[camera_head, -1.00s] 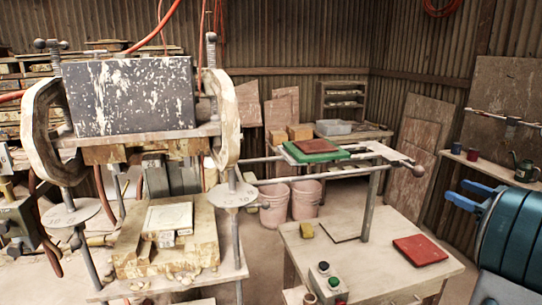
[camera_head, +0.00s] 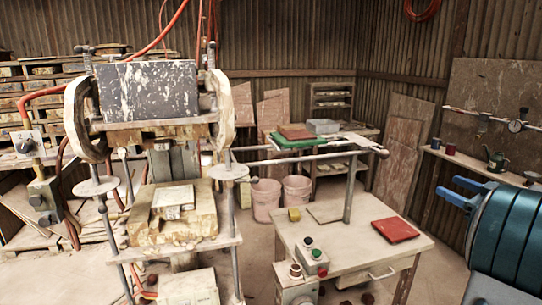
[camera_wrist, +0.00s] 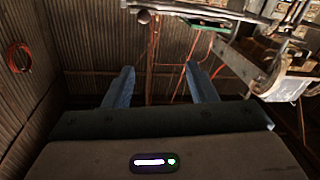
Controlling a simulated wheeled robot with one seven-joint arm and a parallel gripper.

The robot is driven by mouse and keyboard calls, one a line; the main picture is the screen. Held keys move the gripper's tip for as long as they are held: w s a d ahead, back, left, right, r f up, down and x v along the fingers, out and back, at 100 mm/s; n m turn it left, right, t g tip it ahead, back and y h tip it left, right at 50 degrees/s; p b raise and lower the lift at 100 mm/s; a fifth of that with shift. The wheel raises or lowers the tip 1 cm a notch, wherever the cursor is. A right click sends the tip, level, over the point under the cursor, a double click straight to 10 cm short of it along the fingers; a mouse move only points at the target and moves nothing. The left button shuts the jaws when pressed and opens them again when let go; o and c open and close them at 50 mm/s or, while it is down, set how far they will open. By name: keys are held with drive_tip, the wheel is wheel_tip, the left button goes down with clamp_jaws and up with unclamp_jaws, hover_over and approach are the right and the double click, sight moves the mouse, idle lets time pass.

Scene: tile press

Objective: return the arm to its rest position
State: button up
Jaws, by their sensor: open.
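My gripper (camera_head: 456,192) shows at the right edge of the head view, with two blue fingers beside a teal rounded part of my arm. It is raised in front of the right wall and clear of the worktable. In the wrist view, the two fingers of my gripper (camera_wrist: 161,88) stand well apart with nothing between them. Nothing touches the fingers. Much of my arm lies outside the head view.
The tile press (camera_head: 147,90) stands at left. A worktable (camera_head: 345,245) holds a red tile (camera_head: 396,230), a yellow sponge (camera_head: 294,214) and a button box (camera_head: 313,260). A rail rack carries a green board (camera_head: 297,141). A wall shelf (camera_head: 480,166) lies behind my gripper.

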drive_tip(key=w+a+r+m+h, duration=0.4)
drive_tip(key=w+a+m+h, duration=0.15)
drive_tip(key=h, duration=0.35)
drive_tip(key=s+a+f+g+y, duration=0.1)
drive_tip(key=s+a+f+g, duration=0.6)
drive_tip(key=s+a+f, duration=0.3)
drive_tip(key=s+a+f+g+y, duration=0.1)
drive_tip(key=s+a+f+g, duration=0.5)
drive_tip(key=s+a+f, duration=0.4)
drive_tip(key=s+a, duration=0.6)
drive_tip(key=a, duration=0.2)
drive_tip(key=shift+a+f+m+g+y, duration=0.25)
drive_tip(key=shift+f+m+g+y, duration=0.1)
drive_tip(key=shift+f+g+y, duration=0.05)
